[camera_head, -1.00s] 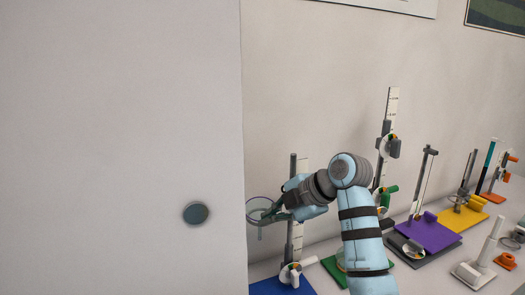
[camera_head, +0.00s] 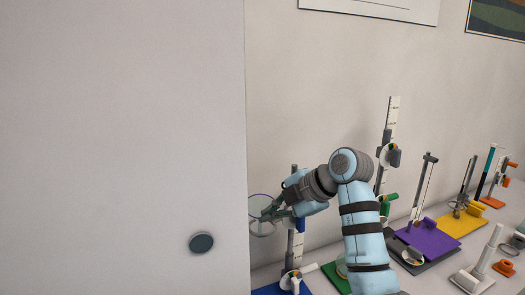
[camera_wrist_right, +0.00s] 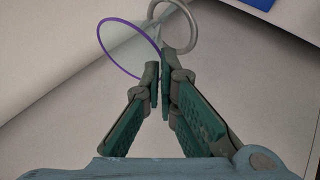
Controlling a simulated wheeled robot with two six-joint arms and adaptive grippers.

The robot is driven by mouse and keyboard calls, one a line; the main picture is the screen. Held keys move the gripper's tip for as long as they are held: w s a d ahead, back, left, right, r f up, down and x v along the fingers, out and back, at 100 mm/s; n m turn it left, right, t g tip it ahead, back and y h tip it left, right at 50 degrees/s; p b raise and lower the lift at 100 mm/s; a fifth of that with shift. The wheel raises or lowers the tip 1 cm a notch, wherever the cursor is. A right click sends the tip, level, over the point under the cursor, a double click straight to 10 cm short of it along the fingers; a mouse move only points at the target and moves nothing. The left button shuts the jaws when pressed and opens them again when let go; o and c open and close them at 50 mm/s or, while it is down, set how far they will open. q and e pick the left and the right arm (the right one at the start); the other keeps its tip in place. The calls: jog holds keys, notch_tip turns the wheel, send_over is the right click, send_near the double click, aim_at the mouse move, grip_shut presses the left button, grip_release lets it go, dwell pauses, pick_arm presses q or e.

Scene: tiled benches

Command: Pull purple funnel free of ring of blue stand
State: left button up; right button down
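The purple funnel (camera_head: 264,196) shows as a purple rim with a clear body, left of my right gripper (camera_head: 270,213). In the right wrist view its rim (camera_wrist_right: 106,49) is tilted beside the grey ring (camera_wrist_right: 193,38). My right gripper is shut on the funnel's rim there (camera_wrist_right: 160,76). In the head view the ring (camera_head: 262,236) lies below the rim. The blue stand (camera_head: 268,290) has an upright rod behind my gripper, partly hidden. I cannot tell whether the funnel's clear lower end is still inside the ring. My left gripper is not in view.
A pale panel (camera_head: 120,150) with a round dark knob (camera_head: 201,243) fills the left of the head view. Right of the blue stand are a green stand, a purple stand (camera_head: 428,240), a yellow stand (camera_head: 462,222) and white pieces. The wall is close behind.

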notch_tip(320, 180, up, 7)
dwell(1.1)
jog(key=shift+r, duration=0.2)
dwell(0.5)
notch_tip(320, 180, up, 8)
dwell(0.8)
